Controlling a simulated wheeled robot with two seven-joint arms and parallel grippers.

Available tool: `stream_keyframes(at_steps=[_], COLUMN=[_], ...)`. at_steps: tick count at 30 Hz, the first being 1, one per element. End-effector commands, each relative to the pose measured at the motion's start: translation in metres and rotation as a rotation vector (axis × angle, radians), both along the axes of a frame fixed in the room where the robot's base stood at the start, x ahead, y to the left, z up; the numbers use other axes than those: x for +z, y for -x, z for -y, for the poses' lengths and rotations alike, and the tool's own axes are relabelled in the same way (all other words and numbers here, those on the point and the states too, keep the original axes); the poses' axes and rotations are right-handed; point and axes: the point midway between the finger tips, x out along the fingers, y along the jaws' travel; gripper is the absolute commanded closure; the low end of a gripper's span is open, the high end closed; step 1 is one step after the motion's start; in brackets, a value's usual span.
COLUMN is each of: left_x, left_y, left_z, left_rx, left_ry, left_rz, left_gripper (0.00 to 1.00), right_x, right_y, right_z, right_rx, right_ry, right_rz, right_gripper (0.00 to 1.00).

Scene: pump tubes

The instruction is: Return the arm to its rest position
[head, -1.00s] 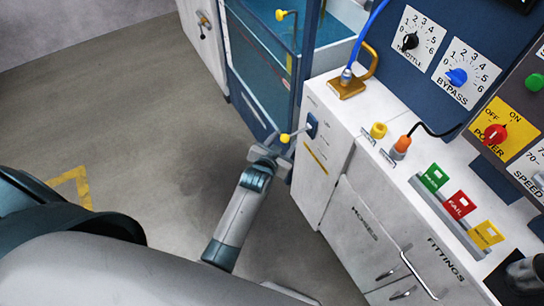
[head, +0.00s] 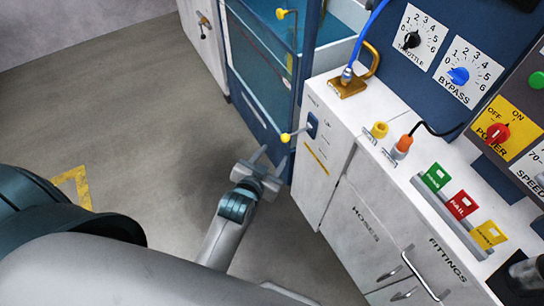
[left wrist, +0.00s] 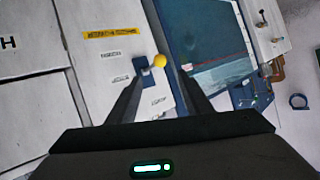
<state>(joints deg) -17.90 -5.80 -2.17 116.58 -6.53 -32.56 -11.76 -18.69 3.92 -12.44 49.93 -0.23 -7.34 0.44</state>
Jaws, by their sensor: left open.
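My left gripper (head: 272,159) is open and empty in the head view. In the left wrist view the fingers of the left gripper (left wrist: 160,92) stand apart. The yellow knob (left wrist: 158,60) shows between and beyond them, with no finger closed on it. My left arm reaches up from the lower middle of the head view. My right gripper is not clearly seen.
The white cabinet (head: 352,215) with hose and fitting doors stands to the right. A blue-framed tank (head: 262,80) with another yellow knob (head: 281,14) stands behind the gripper. Open grey floor (head: 130,130) lies to the left.

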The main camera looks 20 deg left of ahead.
Motion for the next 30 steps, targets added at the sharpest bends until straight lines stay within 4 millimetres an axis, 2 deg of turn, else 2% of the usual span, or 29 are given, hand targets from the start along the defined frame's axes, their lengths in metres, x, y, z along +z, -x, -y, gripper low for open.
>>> stream_keyframes(at_steps=[11,14,17,20,23,26,30], left_x=[-0.001,-0.009,-0.029,-0.063,-0.110,-0.165,-0.242], left_y=[0.000,0.001,0.003,0.010,0.023,0.045,0.088], left_z=[0.000,0.002,0.006,0.013,0.022,0.030,0.036], left_rx=[-0.001,-0.004,-0.015,-0.030,-0.048,-0.067,-0.088], left_ry=[0.000,0.002,0.007,0.018,0.030,0.045,0.063], left_rz=[-0.001,-0.011,-0.037,-0.084,-0.147,-0.226,-0.341], left_gripper=[0.54,0.54,0.54,0.54,0.54,0.54,0.54], right_x=[-0.002,-0.002,-0.002,-0.002,-0.001,-0.001,-0.001], right_y=[0.003,0.002,0.001,0.000,0.000,-0.001,-0.001], right_z=[0.001,0.001,0.001,0.001,0.001,0.000,0.000], right_rx=[0.000,0.000,0.000,0.000,0.000,0.000,0.000], right_ry=[0.002,0.001,0.001,0.001,0.002,0.002,0.001], right_rz=[-0.007,-0.006,-0.005,-0.004,-0.004,-0.003,-0.002], right_gripper=[0.69,0.69,0.69,0.69,0.69,0.69,0.69])
